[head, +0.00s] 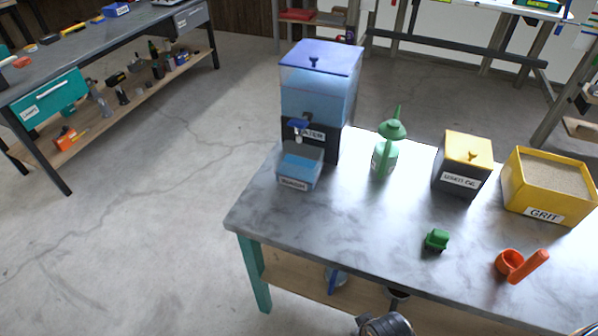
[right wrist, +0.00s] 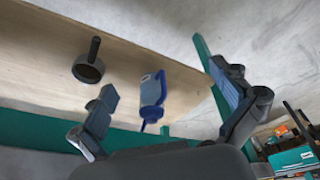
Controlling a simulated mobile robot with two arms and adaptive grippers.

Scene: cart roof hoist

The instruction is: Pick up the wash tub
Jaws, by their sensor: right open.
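The wash tub appears to be the small grey-blue open box (head: 299,168) with a white label, too small to read surely. It stands upright on the left end of the grey table, right under the tap of the water dispenser (head: 318,95), and blue shows inside it. My right gripper (right wrist: 163,80) is open and empty in the right wrist view, pointing at the table's lower shelf, and the tub is not in that view. A dark part of my arm shows at the bottom edge of the head view, well apart from the tub. My left gripper is out of view.
On the table (head: 300,222) stand a green can (head: 385,155), a used-oil box (head: 462,165), a grit bin (head: 548,190), a green item (head: 437,240) and an orange scoop (head: 515,264). The front left top is clear. The lower shelf holds a blue bottle (right wrist: 152,95) and a dark funnel-like item (right wrist: 89,69).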

